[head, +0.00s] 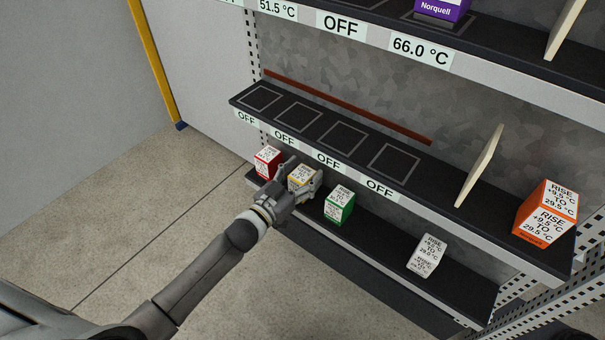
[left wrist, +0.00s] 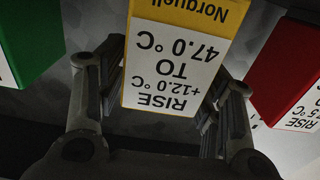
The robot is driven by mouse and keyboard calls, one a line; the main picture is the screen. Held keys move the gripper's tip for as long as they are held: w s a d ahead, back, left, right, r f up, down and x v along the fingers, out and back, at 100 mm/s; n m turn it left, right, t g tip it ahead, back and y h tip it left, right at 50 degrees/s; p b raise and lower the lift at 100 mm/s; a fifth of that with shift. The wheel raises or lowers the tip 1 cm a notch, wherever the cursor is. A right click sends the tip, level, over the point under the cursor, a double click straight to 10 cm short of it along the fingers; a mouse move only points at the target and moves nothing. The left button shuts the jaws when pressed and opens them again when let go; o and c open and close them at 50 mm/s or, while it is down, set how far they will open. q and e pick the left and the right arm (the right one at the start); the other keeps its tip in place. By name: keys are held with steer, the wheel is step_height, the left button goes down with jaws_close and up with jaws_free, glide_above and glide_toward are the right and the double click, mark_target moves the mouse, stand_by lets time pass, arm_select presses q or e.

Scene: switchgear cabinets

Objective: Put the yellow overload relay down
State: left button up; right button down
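The yellow overload relay (head: 301,178) is a small block with a white label, at the lower shelf (head: 385,263) between a red block and a green block. My left gripper (head: 304,190) reaches it from the front and is shut on it. In the left wrist view the yellow relay (left wrist: 178,58) is upside down, its label reading RISE +12.0 °C TO 47.0 °C, with a finger close against each side. Its underside is hidden, so I cannot tell whether it touches the shelf. My right gripper is not in view.
The red block (head: 267,162) stands close left of the gripper and the green block (head: 340,205) close right. A white block (head: 428,256) is further right. The shelf above has empty outlined squares, OFF labels, a tilted cream panel (head: 480,166) and an orange block (head: 546,214).

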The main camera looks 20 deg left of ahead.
arm_select(q)
steer(key=shift+r, duration=0.1)
steer(key=shift+s+r, duration=0.1)
steer(key=p+v, duration=0.2)
steer(key=v, duration=0.6)
steer(key=shift+s+a, duration=0.15)
steer(key=shift+s, duration=0.15)
steer(key=s+f+n+g+y, duration=0.1)
steer(key=s+f+g+y, duration=0.2)
steer(key=s+g, duration=0.3)
steer(key=s+f+g+y, duration=0.2)
steer(key=s+g, duration=0.5)
steer(key=s, duration=1)
steer(key=shift+s+f+n+g+y, duration=0.3)
steer(key=shift+s+f+n+y, duration=0.1)
steer(key=shift+y, duration=0.1)
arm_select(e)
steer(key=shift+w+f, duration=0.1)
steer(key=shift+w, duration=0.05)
arm_select(q)
steer(key=shift+w+a, duration=0.1)
steer(key=shift+a, duration=0.1)
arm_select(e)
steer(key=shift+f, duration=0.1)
arm_select(q)
steer(key=shift+f+p, duration=0.1)
steer(key=shift+p, duration=0.2)
